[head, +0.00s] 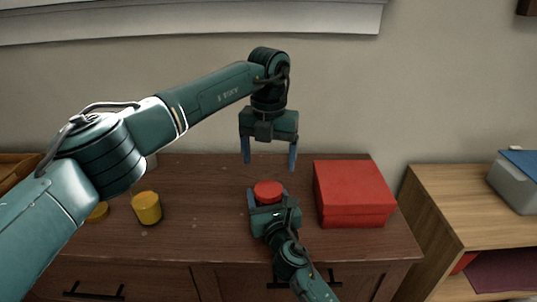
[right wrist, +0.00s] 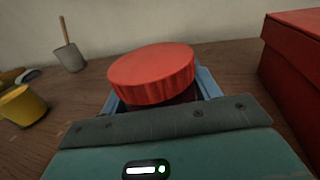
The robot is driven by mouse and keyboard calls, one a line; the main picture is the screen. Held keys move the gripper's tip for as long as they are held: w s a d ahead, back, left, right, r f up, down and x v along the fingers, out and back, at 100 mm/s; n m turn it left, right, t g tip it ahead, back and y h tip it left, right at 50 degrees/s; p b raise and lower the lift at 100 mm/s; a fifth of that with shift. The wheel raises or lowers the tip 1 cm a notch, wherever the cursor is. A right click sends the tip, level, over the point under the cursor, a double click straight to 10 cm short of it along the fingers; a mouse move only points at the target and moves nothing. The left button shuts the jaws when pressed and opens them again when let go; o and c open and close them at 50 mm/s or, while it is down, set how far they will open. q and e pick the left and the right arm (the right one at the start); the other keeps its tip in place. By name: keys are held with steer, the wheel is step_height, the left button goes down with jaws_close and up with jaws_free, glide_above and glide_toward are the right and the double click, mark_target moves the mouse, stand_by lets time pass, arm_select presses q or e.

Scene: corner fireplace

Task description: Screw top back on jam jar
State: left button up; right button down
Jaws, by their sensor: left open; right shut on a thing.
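The jam jar (right wrist: 178,97) stands on the brown cabinet top, its dark body mostly hidden by my right gripper. The red lid (head: 268,192) sits on its mouth; in the right wrist view the lid (right wrist: 152,70) looks slightly tilted, and I cannot tell whether it is threaded. My right gripper (head: 270,203) is shut on the jar, with blue fingers on either side of it below the lid. My left gripper (head: 269,165) is open and empty, pointing down above the lid and apart from it.
A red box (head: 352,193) stands close to the right of the jar. A yellow container (head: 147,208) and a yellow round thing (head: 97,212) are at the left. A grey cup (right wrist: 71,58) with a stick stands behind. The brown cabinet top (head: 200,190) is clear between container and jar.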

mark_target(268, 188)
arm_select(q)
steer(key=n, duration=0.3)
steer(key=shift+r, duration=0.1)
steer(key=shift+f, duration=4.05)
steer(key=c, duration=1)
steer(key=m, duration=0.3)
steer(key=o, duration=1.1)
steer(key=shift+c, duration=0.2)
